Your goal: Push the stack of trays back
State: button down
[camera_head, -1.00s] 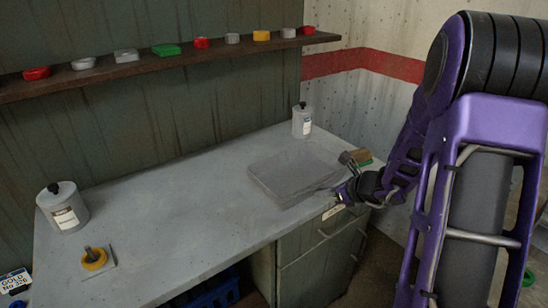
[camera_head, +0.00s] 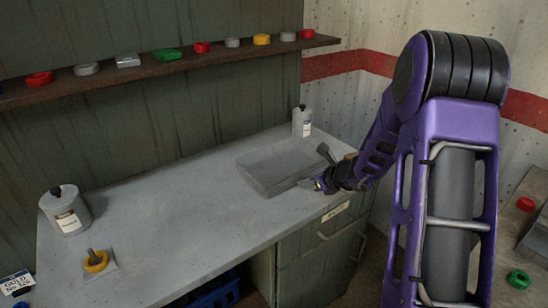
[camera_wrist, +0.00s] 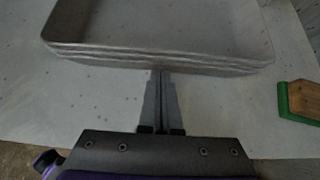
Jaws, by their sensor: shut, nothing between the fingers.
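The stack of grey trays (camera_head: 276,168) sits on the right part of the grey worktable. It is seen from above in the wrist view, where its near wall (camera_wrist: 150,59) shows several nested rims. My gripper (camera_head: 316,184) is at the stack's right front side, low over the table. In the wrist view my gripper (camera_wrist: 159,74) is shut and empty, with its fingertips at the near wall of the stack. The tips look to be touching the wall or very close to it.
The worktable (camera_head: 175,215) is clear left of the stack. A lidded canister (camera_head: 302,122) stands behind the stack, close to it. Another canister (camera_head: 65,210) stands at far left. A green and wooden block (camera_wrist: 299,99) lies right of my gripper. A shelf (camera_head: 180,67) holds small items.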

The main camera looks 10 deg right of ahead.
jog(key=p, duration=0.3)
send_near(272, 160)
jog(key=shift+w+a+f, duration=0.1)
jog(key=shift+w+f, duration=0.1)
jog(key=shift+f, duration=0.6)
jog(key=shift+w+a+f, duration=0.1)
jog(key=shift+w+f, duration=0.1)
jog(key=shift+f, duration=0.55)
jog(key=shift+w+a+f, duration=0.1)
jog(key=shift+w+f, duration=0.1)
jog(key=shift+f, duration=0.6)
jog(key=shift+w+a+p, duration=0.35)
jog(key=shift+w+a, duration=0.1)
jog(key=shift+w, duration=0.35)
jog(key=shift+w+a+p, duration=0.4)
jog(key=shift+w+a, duration=0.1)
jog(key=shift+w, duration=0.35)
jog(key=shift+w+a+p, duration=0.35)
jog(key=shift+w+a, duration=0.1)
jog(key=shift+w, duration=0.35)
